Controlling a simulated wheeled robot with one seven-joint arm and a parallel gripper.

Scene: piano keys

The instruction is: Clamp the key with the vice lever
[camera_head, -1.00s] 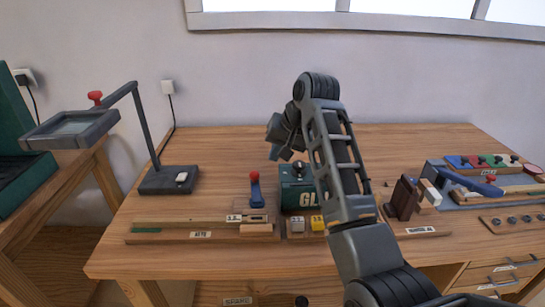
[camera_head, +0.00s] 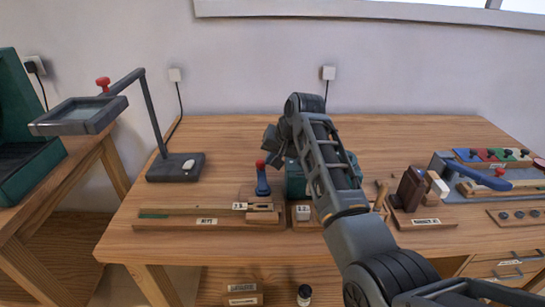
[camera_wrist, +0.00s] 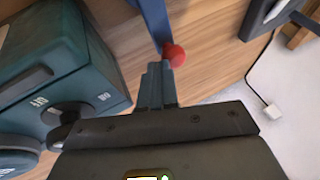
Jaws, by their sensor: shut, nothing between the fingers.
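The blue lever (camera_head: 262,184) with a red knob stands upright beside the long wooden key (camera_head: 195,212) on the labelled board at the table's front left. In the wrist view, the blue lever (camera_wrist: 154,20) and its red knob (camera_wrist: 174,55) are just beyond my fingertips. My gripper (camera_head: 275,151) is above and slightly right of the lever. In the wrist view my gripper (camera_wrist: 156,72) is shut and empty, its tips close beside the knob; I cannot tell whether they touch it.
A teal box (camera_head: 296,180) with a dial stands right of the lever, partly behind my arm. A small white block (camera_head: 303,212) sits in front. A magnifier lamp base (camera_head: 176,167) stands at the left. The back of the table is clear.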

